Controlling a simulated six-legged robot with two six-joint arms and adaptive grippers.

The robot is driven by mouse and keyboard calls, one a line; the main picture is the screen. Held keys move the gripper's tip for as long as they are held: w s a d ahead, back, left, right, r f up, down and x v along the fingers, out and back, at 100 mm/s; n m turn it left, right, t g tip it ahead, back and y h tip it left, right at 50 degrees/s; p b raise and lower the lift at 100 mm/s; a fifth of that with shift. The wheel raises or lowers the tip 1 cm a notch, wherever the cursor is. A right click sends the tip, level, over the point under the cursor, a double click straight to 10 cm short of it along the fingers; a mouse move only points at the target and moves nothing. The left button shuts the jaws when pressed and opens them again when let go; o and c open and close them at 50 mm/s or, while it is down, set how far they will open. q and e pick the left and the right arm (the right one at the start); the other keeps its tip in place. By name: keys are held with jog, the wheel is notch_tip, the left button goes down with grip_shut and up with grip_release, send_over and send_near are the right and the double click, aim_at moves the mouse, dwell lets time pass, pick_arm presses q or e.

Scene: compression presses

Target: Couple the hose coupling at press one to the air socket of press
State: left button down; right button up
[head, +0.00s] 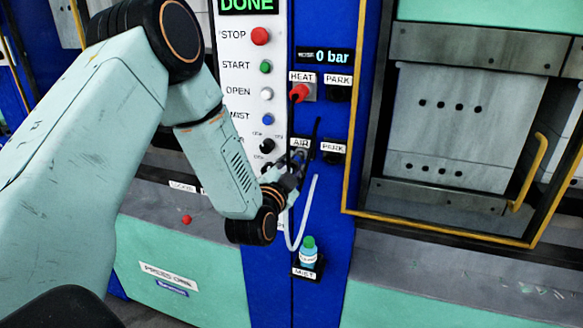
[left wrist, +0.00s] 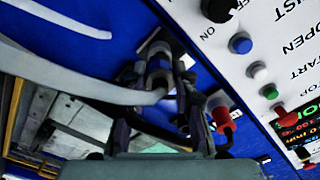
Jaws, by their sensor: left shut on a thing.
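My left gripper (head: 292,172) is at the blue panel of the press, just below the AIR label (head: 300,143). It is shut on the hose coupling (left wrist: 158,62), a grey, ringed piece between the two fingers in the left wrist view. A pale grey hose (head: 305,215) runs from it and hangs in a loop in the head view; it also curves in from the left in the left wrist view (left wrist: 85,80). The air socket is hidden by the gripper, so I cannot tell whether the coupling touches it. My right gripper is in neither view.
A red plug (head: 299,92) sits at HEAT, above my gripper. The control panel (head: 238,105) with buttons is left. A small mist bottle (head: 308,255) stands below. A yellow-edged press opening (head: 450,130) is right.

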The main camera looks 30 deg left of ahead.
pick_arm(q)
jog(key=shift+x, duration=1.05)
jog(key=shift+r, duration=0.15)
jog(key=c, duration=1.4)
grip_release()
jog(key=shift+w, duration=0.1)
jog(key=o, duration=0.4)
jog(key=shift+w, duration=0.15)
jog(key=shift+s, duration=0.2)
jog(key=shift+s, duration=0.1)
jog(key=shift+v, duration=5.8)
